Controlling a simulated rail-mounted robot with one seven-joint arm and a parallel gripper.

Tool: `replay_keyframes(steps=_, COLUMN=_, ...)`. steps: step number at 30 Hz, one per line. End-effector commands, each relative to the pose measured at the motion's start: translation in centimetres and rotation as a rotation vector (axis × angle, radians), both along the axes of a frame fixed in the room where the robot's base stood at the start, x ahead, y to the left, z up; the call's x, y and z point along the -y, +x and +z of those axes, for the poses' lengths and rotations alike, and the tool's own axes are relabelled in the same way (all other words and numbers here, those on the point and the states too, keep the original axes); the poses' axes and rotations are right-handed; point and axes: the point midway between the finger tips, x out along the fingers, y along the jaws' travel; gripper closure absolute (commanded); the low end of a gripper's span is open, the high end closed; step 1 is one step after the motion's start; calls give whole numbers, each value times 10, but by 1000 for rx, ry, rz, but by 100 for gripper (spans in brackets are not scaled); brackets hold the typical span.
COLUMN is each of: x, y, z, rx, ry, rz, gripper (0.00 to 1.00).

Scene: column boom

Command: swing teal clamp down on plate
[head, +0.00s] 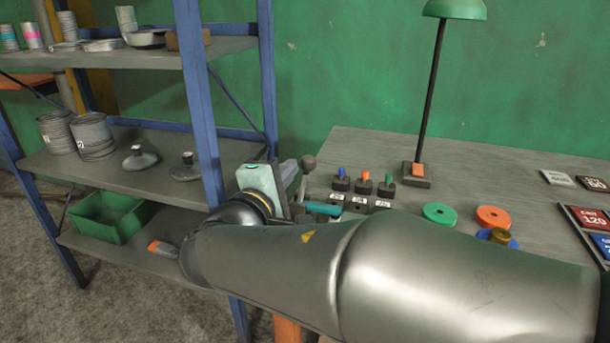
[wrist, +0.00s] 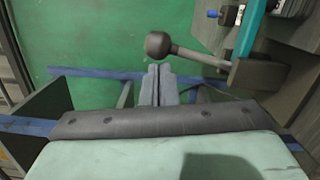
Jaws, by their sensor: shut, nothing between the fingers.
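The teal clamp (head: 322,208) is at the left edge of the workbench. Its teal bar also shows at the upper right of the wrist view (wrist: 249,32), joined to a dark block. A grey lever with a round ball knob (wrist: 158,45) sticks out from that block; the knob also shows in the head view (head: 308,162). My gripper (wrist: 156,70) is shut and empty, its fingertips close to the knob in the picture. I cannot tell whether they touch it. I cannot make out the plate or whether the bar rests on it; my arm hides part of that area.
The workbench (head: 370,150) holds several small coloured-top pieces, a green ring (head: 439,213), an orange ring (head: 492,217) and a lamp (head: 417,170). A blue-framed shelf (head: 205,110) with pans and a green bin (head: 108,217) stands close at left. A green wall is behind.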

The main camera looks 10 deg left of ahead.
Motion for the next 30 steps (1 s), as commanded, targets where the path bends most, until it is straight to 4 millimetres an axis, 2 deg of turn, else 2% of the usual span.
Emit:
replay_keyframes(steps=19, x=-1, y=-6, z=-1, rx=1, ry=14, rz=3, gripper=100)
replay_keyframes(steps=23, x=-3, y=-24, z=-2, rx=3, ry=16, rz=3, gripper=100)
replay_keyframes(steps=30, x=-8, y=-67, z=-4, rx=2, ry=15, rz=-6, gripper=100)
